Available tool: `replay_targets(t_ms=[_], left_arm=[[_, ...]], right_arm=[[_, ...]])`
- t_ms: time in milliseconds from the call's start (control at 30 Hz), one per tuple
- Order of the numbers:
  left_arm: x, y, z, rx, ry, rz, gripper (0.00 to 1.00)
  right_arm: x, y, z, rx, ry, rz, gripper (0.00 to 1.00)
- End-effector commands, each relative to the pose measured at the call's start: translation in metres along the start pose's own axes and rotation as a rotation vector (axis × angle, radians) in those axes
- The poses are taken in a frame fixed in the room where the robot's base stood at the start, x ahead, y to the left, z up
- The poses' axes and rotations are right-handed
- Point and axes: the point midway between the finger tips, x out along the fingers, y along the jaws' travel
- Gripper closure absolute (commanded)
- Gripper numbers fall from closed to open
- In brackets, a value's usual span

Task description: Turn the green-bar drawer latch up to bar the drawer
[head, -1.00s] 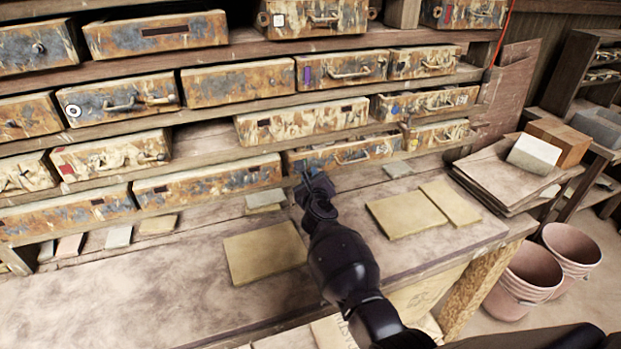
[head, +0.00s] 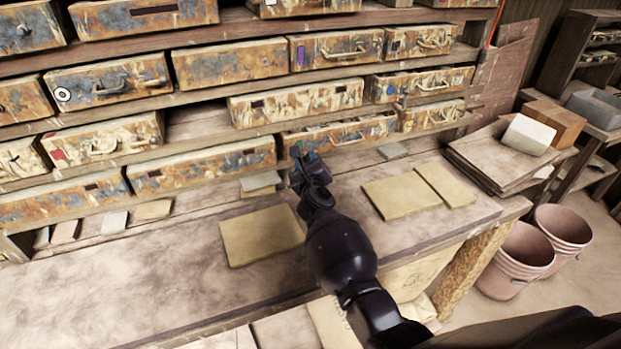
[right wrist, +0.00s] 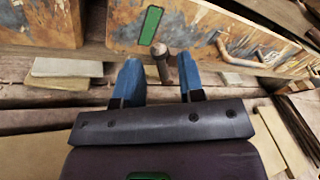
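In the right wrist view, a green bar (right wrist: 150,25) marks the rusty drawer front (right wrist: 95,18). Just below the bar, a dark, stubby latch piece (right wrist: 161,62) with a rounded head points downward at the drawer's lower edge. My right gripper (right wrist: 159,72) is open, its two blue fingers apart, with the latch piece between their tips in the picture. I cannot tell whether either finger touches it. In the head view, my right gripper (head: 299,165) is at the left end of this drawer (head: 345,135) and hides the latch. My left gripper is not in view.
The drawer's wire handle (right wrist: 240,48) is right of the latch. Tan tiles (head: 262,235) lie on the workbench (head: 150,275) below, with bare room between them. Other rusty drawers (head: 205,165) fill the shelves. Pink buckets (head: 525,260) stand at the right.

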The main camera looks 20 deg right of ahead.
Motion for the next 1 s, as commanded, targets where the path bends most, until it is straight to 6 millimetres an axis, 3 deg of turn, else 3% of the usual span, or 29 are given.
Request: replay_targets(t_ms=[500,700,1000], left_arm=[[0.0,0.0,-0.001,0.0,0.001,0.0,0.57],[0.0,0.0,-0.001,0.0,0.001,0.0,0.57],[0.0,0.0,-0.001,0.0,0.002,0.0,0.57]], right_arm=[[-0.076,0.0,-0.001,0.001,0.0,0.001,0.64],[-0.088,0.0,0.0,0.001,0.0,0.001,0.64],[-0.089,0.0,0.0,0.001,0.0,0.002,0.64]])
